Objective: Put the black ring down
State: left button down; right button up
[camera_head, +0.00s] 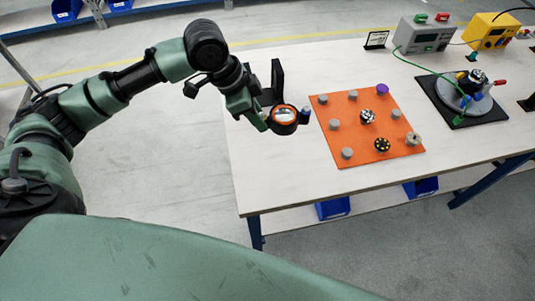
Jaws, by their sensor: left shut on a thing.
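My left gripper (268,114) is over the left part of the white table (262,180), left of the orange mat. It is shut on the black ring (284,129), a dark round piece with an orange inner edge and a pale centre. The ring is close to the table top; I cannot tell whether it touches it. The fingertips are small and partly hidden by the ring. My right gripper is not in view.
The orange mat (350,155) bears several grey pegs, a purple-topped one (382,89), a checked piece (368,116), a yellow-dotted black disc (382,144) and a beige ring (413,138). A black bracket (277,78) stands behind my gripper. Instruments (425,35) stand at the back right.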

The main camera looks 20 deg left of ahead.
pick_arm(q)
notch_tip(320, 180, down, 17)
jog(key=shift+r+p, duration=0.2)
jog(key=shift+p, duration=0.35)
jog(key=c, duration=1.3)
grip_release()
jog(key=shift+o, duration=0.2)
jog(key=v, duration=1.2)
jog(key=shift+b, duration=0.4)
jog(key=shift+s, duration=0.1)
